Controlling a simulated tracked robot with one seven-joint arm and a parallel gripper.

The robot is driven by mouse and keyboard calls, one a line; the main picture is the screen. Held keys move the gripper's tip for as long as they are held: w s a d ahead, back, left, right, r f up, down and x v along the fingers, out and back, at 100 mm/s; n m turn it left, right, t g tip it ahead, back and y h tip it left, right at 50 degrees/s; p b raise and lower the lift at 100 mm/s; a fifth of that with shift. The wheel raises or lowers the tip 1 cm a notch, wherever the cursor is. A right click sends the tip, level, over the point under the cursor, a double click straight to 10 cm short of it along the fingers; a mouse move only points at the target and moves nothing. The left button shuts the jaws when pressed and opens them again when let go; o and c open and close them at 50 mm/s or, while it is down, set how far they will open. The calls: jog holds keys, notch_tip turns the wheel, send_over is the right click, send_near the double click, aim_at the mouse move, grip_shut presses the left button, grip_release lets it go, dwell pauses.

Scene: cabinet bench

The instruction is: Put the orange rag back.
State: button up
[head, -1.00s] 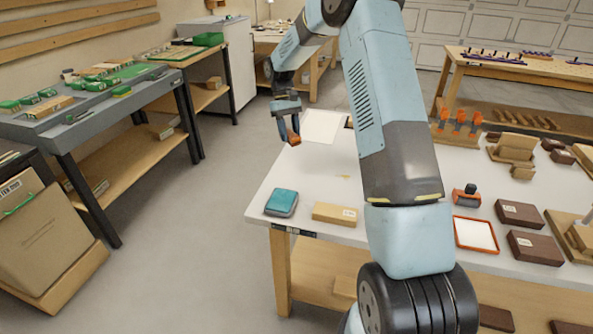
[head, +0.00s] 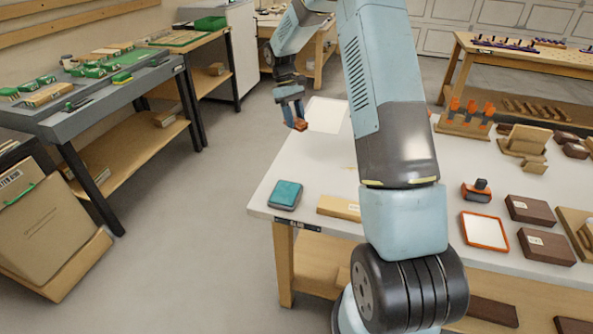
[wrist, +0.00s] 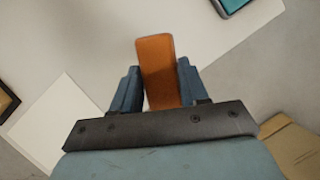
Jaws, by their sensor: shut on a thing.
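The orange rag (head: 300,125) is a small block-like orange piece, held between the fingers of my gripper (head: 294,116) near the far left edge of the white bench top (head: 345,182). In the wrist view the rag (wrist: 157,62) sticks out past both blue fingers of my gripper (wrist: 157,88), which are shut on it. The rag appears to be above the bench, beside a white sheet (head: 327,114); its exact height I cannot tell.
A teal folded item (head: 285,194) and a tan block (head: 339,207) lie at the bench's front left. An orange-rimmed tray (head: 485,231), an orange-and-black tool (head: 476,191) and dark brown boxes (head: 545,246) stand to the right. Clear white surface lies between the sheet and the teal item.

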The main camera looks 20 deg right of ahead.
jog(key=s+d+n+t+h, duration=0.25)
jog(key=s+n+t, duration=0.55)
jog(key=s+n, duration=1.4)
jog(key=n, duration=0.1)
send_over(299, 167)
jog(key=s, duration=0.2)
jog(key=shift+y, duration=0.45)
jog(key=f, duration=0.8)
jog(key=shift+w+a+f, duration=0.1)
jog(key=shift+a+f, duration=0.2)
jog(key=shift+a, duration=0.05)
jog(key=shift+w+a+f, duration=0.1)
jog(key=shift+w+f, duration=0.15)
jog(key=shift+f, duration=1.65)
jog(key=o, duration=0.9)
jog(key=shift+o, duration=0.2)
jog(key=shift+r, duration=0.1)
